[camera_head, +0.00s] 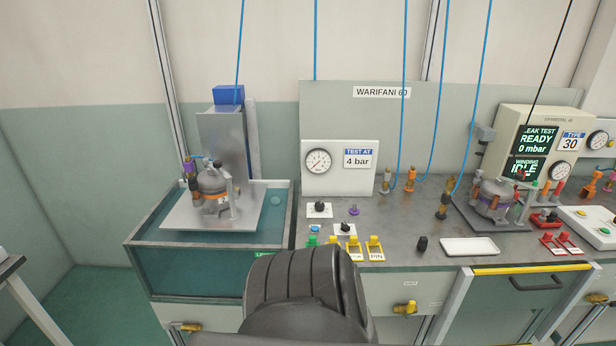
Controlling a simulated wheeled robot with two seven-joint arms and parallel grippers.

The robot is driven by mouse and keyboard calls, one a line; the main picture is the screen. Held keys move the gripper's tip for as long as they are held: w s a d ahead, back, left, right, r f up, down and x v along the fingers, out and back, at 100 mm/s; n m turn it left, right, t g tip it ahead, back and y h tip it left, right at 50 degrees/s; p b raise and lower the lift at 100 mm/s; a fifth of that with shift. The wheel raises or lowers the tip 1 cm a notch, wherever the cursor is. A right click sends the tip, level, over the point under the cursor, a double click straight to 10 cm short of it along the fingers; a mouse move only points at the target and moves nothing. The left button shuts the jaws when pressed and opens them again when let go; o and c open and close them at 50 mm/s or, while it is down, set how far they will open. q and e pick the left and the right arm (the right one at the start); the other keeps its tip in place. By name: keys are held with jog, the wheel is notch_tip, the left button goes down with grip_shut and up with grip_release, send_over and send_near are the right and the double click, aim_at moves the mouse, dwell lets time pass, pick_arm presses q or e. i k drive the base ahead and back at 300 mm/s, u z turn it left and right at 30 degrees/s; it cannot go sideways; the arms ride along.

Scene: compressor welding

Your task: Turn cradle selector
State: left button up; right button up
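Two small white plates with black knobs sit on the bench top below the pressure gauge: an upper knob (319,207) and a lower knob (345,229). Their markings are too small to read, so I cannot tell which is the cradle selector. A cradle plate (180,215) with a grey compressor (214,190) on it stands over a water tank (205,268) at the left. Neither of my grippers is in view. A dark ribbed part, apparently of my own arm, rises at the bottom middle in front of the bench.
A white gauge panel (338,182) stands behind the knobs, with a purple knob (354,210) beside them. Yellow clips (374,248) line the front edge. A second compressor (493,197), a white tray (469,247) and a leak test box (537,146) are at the right. Blue hoses hang down.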

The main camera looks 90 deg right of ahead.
aim_at(345, 228)
jog(key=k, duration=0.55)
jog(key=z, duration=1.65)
